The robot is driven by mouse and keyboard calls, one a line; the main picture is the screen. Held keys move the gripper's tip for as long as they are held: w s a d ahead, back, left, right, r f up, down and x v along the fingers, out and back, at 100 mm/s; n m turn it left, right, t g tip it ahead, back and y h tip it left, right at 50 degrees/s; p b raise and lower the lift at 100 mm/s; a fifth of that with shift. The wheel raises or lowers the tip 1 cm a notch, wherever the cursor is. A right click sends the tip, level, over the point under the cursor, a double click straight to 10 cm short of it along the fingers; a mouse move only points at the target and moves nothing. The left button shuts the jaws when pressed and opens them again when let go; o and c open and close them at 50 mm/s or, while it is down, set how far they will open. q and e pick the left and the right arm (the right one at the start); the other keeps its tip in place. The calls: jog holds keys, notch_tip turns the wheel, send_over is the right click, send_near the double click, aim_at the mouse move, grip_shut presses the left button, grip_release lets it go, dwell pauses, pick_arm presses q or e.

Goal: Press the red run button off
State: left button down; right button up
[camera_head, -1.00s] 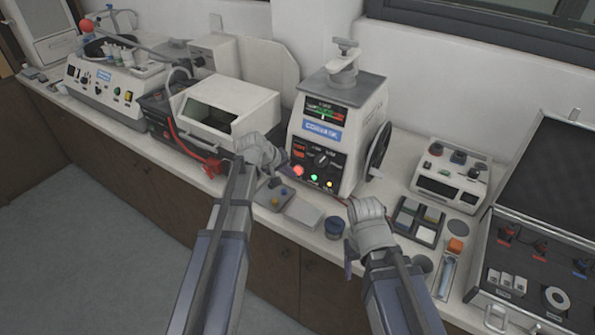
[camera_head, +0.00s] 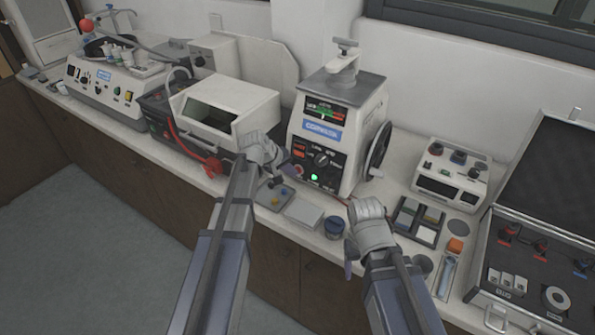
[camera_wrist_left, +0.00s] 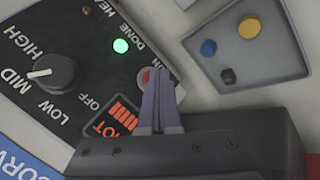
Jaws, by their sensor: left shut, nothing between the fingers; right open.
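The mounting press (camera_head: 330,125) stands in the middle of the bench. In the left wrist view, the red run button (camera_wrist_left: 145,77) sits in a round grey collar on its dark panel and looks dull, unlit. My left gripper (camera_wrist_left: 157,82) is shut and empty. Its fingertips are over the button and hide part of it; I cannot tell whether they touch it. In the head view, the left gripper (camera_head: 290,172) is at the panel's lower left. A green light (camera_wrist_left: 121,46) glows beside the button. My right gripper (camera_head: 347,235) is open and empty in front of the press.
The knob (camera_wrist_left: 52,73) points near MID, beside an orange HOT sign (camera_wrist_left: 121,116). A handwheel (camera_head: 377,152) juts from the press's right side. An open case (camera_head: 540,250) is far right.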

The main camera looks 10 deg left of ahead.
pick_arm(q)
jog(key=shift+s, duration=0.1)
dwell(0.3)
jog(key=shift+s+a, duration=0.2)
jog(key=shift+s, duration=0.05)
jog(key=s+a+r+p, duration=0.1)
jog(key=s+a, duration=0.1)
jog(key=s, duration=0.3)
jog(key=shift+s, duration=0.3)
dwell(0.4)
jog(key=shift+r, duration=0.1)
dwell(1.8)
